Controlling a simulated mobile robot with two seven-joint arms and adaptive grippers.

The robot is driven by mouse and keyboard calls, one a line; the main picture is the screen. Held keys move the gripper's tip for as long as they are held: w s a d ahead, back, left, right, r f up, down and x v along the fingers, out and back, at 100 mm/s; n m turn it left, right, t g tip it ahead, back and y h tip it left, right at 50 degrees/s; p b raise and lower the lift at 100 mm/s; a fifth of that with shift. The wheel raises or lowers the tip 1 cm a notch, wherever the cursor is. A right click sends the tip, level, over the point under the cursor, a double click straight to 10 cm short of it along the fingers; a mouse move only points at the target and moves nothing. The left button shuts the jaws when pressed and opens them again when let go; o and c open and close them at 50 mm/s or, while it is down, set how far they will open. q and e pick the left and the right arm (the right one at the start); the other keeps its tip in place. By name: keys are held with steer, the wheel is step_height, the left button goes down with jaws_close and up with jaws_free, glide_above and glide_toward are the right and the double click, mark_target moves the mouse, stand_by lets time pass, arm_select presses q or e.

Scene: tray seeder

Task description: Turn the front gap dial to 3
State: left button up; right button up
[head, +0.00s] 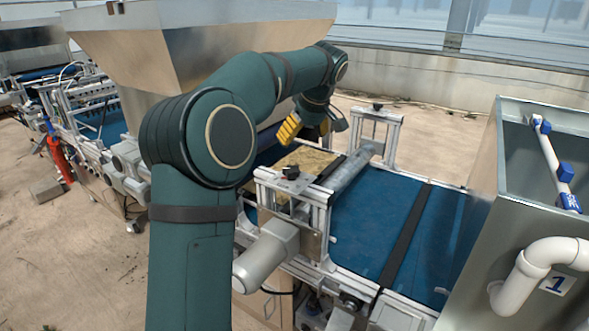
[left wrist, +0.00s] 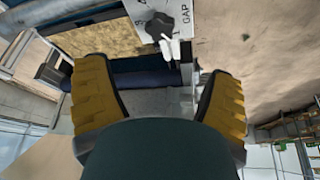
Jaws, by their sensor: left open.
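The front gap dial (head: 291,172) is a small black knob on top of the near roller bracket in the head view. My left gripper (head: 306,128) is open and empty, above and behind it, clear of the knob. In the left wrist view, a black knob (left wrist: 160,26) sits on a pale plate marked GAP, beyond the spread yellow fingertips of the gripper (left wrist: 160,75). It looks like the front dial, with the brown tray beside it. Some scale digits show, but I cannot read the setting. My right gripper is out of view.
A second black knob (head: 377,106) tops the far bracket. A metal roller (head: 350,170) spans between the brackets over the blue belt (head: 370,225). A brown-filled tray (head: 312,160) lies by the near bracket. A metal bin (head: 545,120) stands right and a large hopper (head: 190,40) behind my arm.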

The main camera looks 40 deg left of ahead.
mark_target(292, 169)
arm_select(q)
steer(key=b+x, duration=0.2)
steer(key=x, duration=1)
steer(key=shift+f, duration=0.25)
steer(key=c, duration=1.2)
